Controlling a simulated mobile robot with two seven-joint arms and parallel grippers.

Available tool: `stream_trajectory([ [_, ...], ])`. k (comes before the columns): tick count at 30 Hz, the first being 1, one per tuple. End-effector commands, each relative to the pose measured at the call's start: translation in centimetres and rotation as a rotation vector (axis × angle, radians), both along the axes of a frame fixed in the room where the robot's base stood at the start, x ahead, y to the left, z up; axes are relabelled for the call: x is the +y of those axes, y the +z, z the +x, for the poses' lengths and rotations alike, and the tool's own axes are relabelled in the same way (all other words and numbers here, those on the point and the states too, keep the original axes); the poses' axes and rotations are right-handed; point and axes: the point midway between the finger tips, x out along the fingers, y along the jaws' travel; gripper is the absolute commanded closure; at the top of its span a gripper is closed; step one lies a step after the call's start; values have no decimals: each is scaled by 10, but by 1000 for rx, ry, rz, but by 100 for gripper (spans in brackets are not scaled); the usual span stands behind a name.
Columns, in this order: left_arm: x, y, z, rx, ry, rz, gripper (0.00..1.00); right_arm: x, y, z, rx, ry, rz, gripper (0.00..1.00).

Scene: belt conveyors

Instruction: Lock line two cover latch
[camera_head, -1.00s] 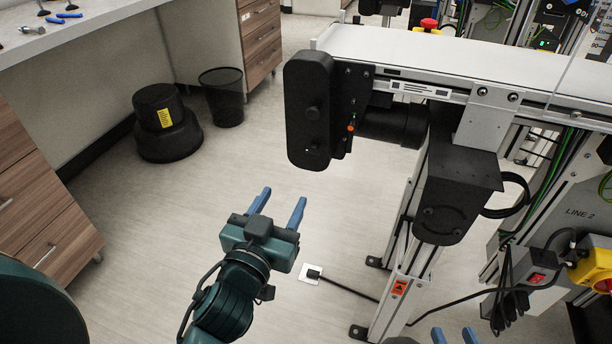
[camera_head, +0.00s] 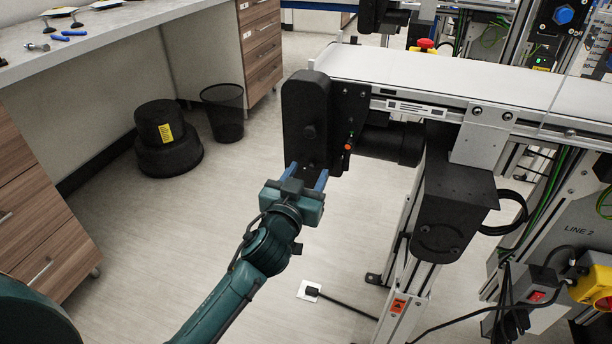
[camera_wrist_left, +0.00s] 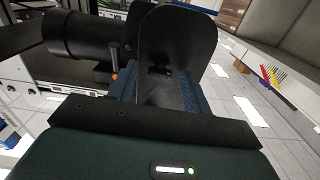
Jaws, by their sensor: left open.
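The black rounded cover (camera_head: 304,110) stands upright at the near left end of the conveyor. A small lever with an orange tip (camera_head: 348,147), which looks like the latch, sits beside the cover on its right. My left gripper (camera_head: 307,174) is open and empty, its blue fingers pointing at the lower part of the cover. In the left wrist view the cover (camera_wrist_left: 178,45) rises between and beyond the fingers, and the orange tip (camera_wrist_left: 114,76) shows by the left finger. I cannot tell whether the fingers touch the cover. My right gripper is out of view.
A black motor (camera_head: 393,144) sits right of the latch under the belt (camera_head: 440,70). A black housing (camera_head: 452,205) and metal legs stand further right, by the LINE 2 panel (camera_head: 578,215). A stool (camera_head: 167,145) and a bin (camera_head: 223,112) stand left; floor between is clear.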

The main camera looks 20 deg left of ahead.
Motion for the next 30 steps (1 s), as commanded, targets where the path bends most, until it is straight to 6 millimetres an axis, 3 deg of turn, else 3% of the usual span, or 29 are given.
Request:
stream_trajectory([
  [6,0,0,0,1,0,0,52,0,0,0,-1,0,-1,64],
  [22,0,0,0,1,-1,0,95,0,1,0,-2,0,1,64],
  [30,0,0,0,0,-1,25,96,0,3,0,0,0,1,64],
])
